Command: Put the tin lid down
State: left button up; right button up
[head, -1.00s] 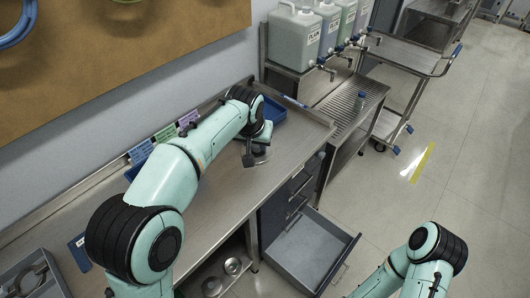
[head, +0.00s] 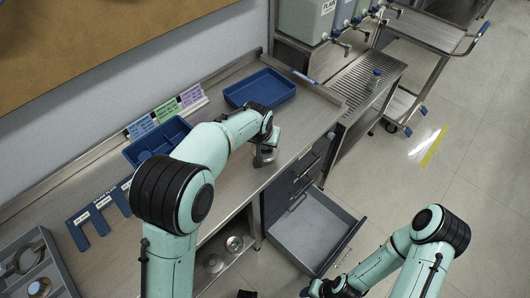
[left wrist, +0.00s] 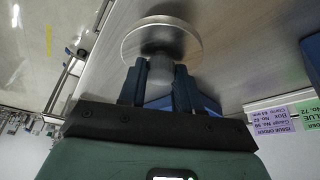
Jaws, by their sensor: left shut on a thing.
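The tin lid (left wrist: 160,32) is a round metal disc with a short knob, seen in the left wrist view. My left gripper (left wrist: 158,80) is shut on the knob, with a finger on each side. In the head view my left gripper (head: 264,157) is over the front part of the steel bench (head: 225,175), near its right end. The lid is mostly hidden there by the gripper, and I cannot tell if it touches the bench. My right arm is at the lower right, and its gripper is too cut off and dark to judge.
An open grey drawer (head: 312,232) juts out below the bench's right end. A blue tray (head: 260,88) and a blue bin (head: 160,139) stand at the back of the bench. Round metal things (head: 234,243) lie on the lower shelf. A grey tray (head: 35,262) is at far left.

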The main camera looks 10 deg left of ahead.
aim_at(264, 151)
pick_arm(q)
jog(key=shift+f, duration=2.55)
jog(key=shift+f, duration=0.25)
jog(key=o, duration=1)
jog(key=shift+o, duration=0.2)
jog(key=shift+r, duration=0.3)
jog(key=v, duration=1.2)
jog(key=shift+s+f, duration=0.1)
jog(key=shift+f, duration=0.05)
